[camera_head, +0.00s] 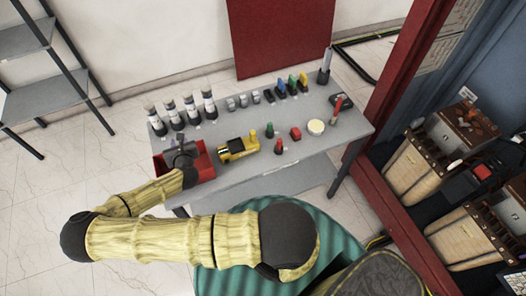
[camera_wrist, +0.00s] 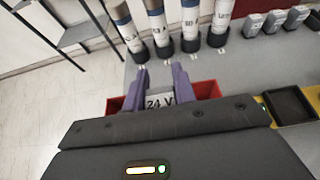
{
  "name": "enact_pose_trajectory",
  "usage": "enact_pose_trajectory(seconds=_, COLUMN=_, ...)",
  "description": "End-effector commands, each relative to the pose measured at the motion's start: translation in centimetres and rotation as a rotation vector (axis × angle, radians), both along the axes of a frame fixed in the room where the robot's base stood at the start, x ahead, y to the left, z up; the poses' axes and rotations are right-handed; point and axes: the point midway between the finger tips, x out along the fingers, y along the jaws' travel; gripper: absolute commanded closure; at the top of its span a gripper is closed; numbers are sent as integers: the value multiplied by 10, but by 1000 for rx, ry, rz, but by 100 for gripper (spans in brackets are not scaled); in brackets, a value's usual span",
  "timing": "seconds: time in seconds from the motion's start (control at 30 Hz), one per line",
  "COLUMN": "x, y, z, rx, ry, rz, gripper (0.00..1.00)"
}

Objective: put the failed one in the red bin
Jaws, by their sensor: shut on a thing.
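My gripper (camera_wrist: 160,88) is shut on a light block marked "24 V" (camera_wrist: 159,101), which sits between its two purple fingers. The red bin (camera_wrist: 206,89) shows behind and beside the fingers, and the block appears over or inside its opening. I cannot tell whether the block touches the bin. In the head view my gripper (camera_head: 181,150) is above the red bin (camera_head: 205,166) at the table's left front, and the held block is not clear there. The lower part of the block and most of the bin's inside are hidden by my wrist.
Several white-and-black cylinders (camera_head: 190,110) stand along the table's back left, close behind the bin. Grey blocks (camera_head: 243,100) stand right of them. A yellow-and-black tool (camera_head: 238,148) lies right of the bin.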

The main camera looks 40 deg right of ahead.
Motion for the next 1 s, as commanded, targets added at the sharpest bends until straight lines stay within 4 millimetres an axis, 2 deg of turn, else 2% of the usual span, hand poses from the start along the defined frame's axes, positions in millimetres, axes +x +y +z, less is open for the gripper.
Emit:
enact_pose_trajectory(seconds=0.03, x=0, y=0, z=0, rx=0, ry=0, rz=0, gripper=67)
enact_pose_trajectory(seconds=0.13, x=0, y=-1, z=0, rx=0, ry=0, rz=-1, gripper=48)
enact_pose_trajectory(seconds=0.57, x=-5, y=-1, z=1, rx=-1, ry=1, rz=-4, gripper=48)
enact_pose_trajectory(seconds=0.77, x=-26, y=8, z=9, rx=-1, ry=1, rz=-1, gripper=48)
enact_pose_trajectory(seconds=1.0, x=-62, y=20, z=24, rx=-1, ry=0, rz=-1, gripper=48)
